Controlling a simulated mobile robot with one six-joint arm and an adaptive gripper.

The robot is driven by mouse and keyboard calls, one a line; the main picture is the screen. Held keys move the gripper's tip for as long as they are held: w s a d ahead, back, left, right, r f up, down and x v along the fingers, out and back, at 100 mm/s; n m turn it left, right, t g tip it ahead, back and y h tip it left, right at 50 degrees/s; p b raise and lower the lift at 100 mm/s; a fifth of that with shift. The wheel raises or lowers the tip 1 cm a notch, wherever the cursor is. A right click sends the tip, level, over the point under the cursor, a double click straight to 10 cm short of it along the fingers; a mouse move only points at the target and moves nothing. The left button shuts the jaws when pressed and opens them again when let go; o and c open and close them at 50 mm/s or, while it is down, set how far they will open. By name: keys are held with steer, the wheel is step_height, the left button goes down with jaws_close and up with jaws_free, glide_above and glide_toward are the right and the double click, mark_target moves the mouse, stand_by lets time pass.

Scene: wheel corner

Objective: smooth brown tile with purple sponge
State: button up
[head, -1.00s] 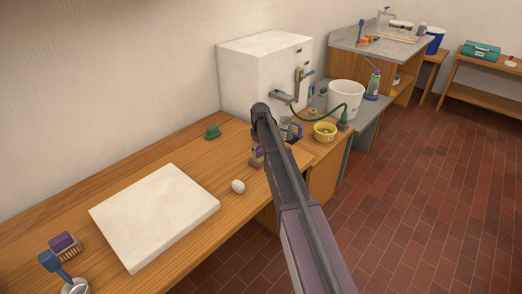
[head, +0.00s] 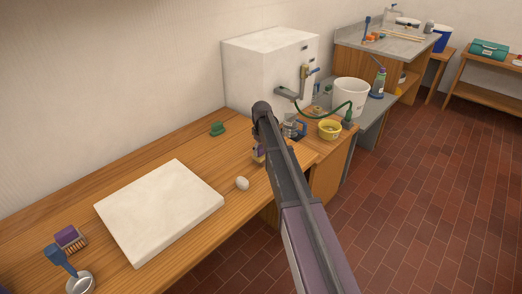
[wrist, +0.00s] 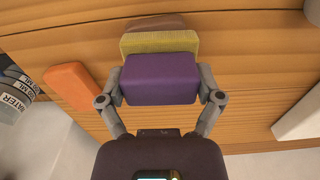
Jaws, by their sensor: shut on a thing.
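My gripper (wrist: 161,92) is shut on the purple sponge (wrist: 160,78), with its fingers at the left and right sides. The sponge has a yellow-green layer on its far side. In the head view the sponge (head: 258,155) shows in part beside my arm, above the wooden counter. The brown tile (wrist: 155,22) shows in the wrist view as a strip just beyond the yellow-green layer; the sponge covers the rest. I cannot tell whether sponge and tile touch. In the head view I cannot make out the tile.
An orange block (wrist: 72,88) and grey labelled containers (wrist: 14,98) are left of the sponge. A pale block (wrist: 300,118) is at right. On the counter stand a white slab (head: 160,212), white ball (head: 242,183), green object (head: 217,128) and purple brush (head: 68,238). A yellow bowl (head: 329,130) stands right.

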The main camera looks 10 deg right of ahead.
mark_target(257, 157)
steer(key=shift+s+a, duration=1.1)
steer(key=shift+a, duration=0.15)
steer(key=shift+w, duration=0.15)
steer(key=shift+w+a, duration=0.7)
steer(key=shift+w, duration=0.15)
steer(key=shift+w, duration=0.1)
steer(key=shift+w+d, duration=0.5)
steer(key=shift+d, duration=0.15)
steer(key=shift+w+d, duration=0.45)
steer(key=shift+d, duration=0.2)
steer(key=shift+w+d, duration=0.1)
steer(key=shift+w+d, duration=1)
steer(key=shift+d, duration=0.2)
steer(key=shift+r, duration=0.1)
